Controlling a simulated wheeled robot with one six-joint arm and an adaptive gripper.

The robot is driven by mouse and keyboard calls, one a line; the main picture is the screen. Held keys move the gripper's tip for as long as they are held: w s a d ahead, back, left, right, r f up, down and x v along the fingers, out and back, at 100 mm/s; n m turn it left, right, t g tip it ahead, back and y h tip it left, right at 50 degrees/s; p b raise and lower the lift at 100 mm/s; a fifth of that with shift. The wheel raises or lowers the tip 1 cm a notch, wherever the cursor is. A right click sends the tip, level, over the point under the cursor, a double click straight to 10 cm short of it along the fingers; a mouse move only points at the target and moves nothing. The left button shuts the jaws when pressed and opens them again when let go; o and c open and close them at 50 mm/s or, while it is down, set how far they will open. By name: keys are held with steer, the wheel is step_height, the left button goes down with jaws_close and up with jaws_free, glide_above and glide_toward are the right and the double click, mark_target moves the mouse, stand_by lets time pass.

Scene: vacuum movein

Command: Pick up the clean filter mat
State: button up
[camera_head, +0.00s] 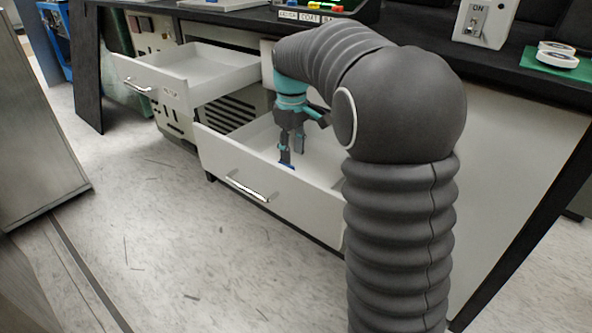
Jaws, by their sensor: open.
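My gripper (292,157) points down inside the open lower white drawer (262,190). Its fingers are apart. A small blue patch shows at the lower fingertip, near the drawer floor. I cannot tell whether it is part of the finger or of something lying in the drawer. I cannot make out the clean filter mat for certain. The drawer's front wall and my arm hide part of the drawer's inside.
An open, empty-looking upper drawer (205,68) juts out at left. The black bench top (500,62) holds a green mat (540,64) with white round pieces and an ON switch box (485,22). A grey panel (38,120) stands far left. The floor (150,240) between is clear.

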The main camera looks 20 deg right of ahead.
mark_target(289, 166)
steer(key=shift+w+a+f+b, duration=0.15)
steer(key=shift+f+b, duration=0.1)
steer(key=shift+f, duration=0.65)
steer(key=shift+a+f+b, duration=0.1)
steer(key=shift+f+b, duration=0.15)
steer(key=shift+f, duration=0.7)
steer(key=shift+w+a+f+b, duration=0.15)
steer(key=shift+f+b, duration=0.1)
steer(key=shift+f, duration=0.65)
steer(key=shift+s, duration=0.1)
jaws_close()
